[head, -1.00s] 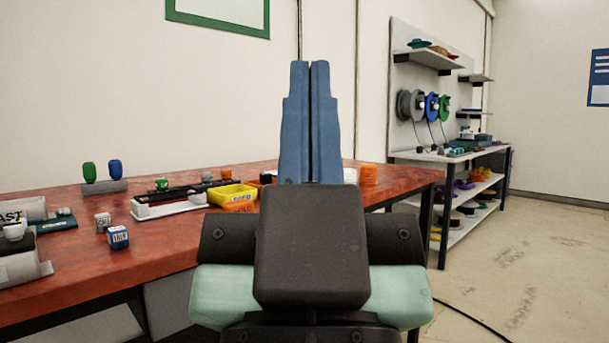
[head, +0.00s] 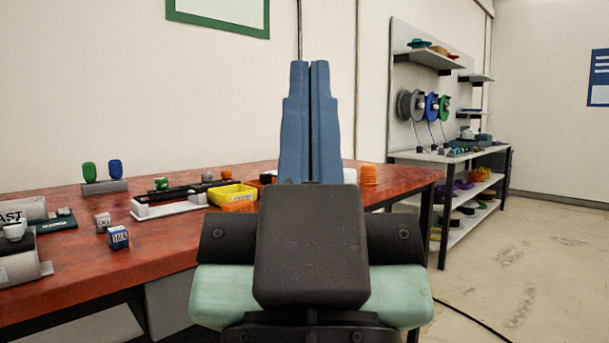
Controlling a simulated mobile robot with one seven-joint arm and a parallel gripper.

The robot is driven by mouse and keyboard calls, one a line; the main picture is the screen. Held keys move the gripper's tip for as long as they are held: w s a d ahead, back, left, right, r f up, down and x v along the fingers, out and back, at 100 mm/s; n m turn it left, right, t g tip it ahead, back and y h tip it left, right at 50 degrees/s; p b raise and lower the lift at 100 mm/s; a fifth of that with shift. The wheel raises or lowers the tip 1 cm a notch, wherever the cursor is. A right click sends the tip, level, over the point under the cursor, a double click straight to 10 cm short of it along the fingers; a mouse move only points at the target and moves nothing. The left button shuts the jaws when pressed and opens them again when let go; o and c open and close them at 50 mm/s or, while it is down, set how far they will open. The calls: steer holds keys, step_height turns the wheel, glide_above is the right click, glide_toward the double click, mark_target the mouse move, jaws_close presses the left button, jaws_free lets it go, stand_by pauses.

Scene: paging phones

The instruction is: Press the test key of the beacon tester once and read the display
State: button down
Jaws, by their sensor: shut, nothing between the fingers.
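My gripper (head: 309,65) is in the middle of the head view, its two blue fingers shut together and pointing up, with nothing between them. It is raised in front of the red workbench (head: 170,260) and hides part of it. I cannot make out which thing is the beacon tester. No test key or lit display can be read from here.
On the bench are small lettered cubes (head: 118,237), a white tray with dark bars (head: 170,207), a yellow bin (head: 232,194), orange pieces (head: 368,174) and green and blue knobs on a stand (head: 105,186). A shelf unit (head: 450,155) stands at back right. The floor (head: 540,260) at right is mostly clear.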

step_height(320, 180, up, 47)
steer(key=p, duration=4.6)
steer(key=shift+p, duration=0.4)
steer(key=shift+f, duration=0.15)
steer(key=shift+w, duration=0.15)
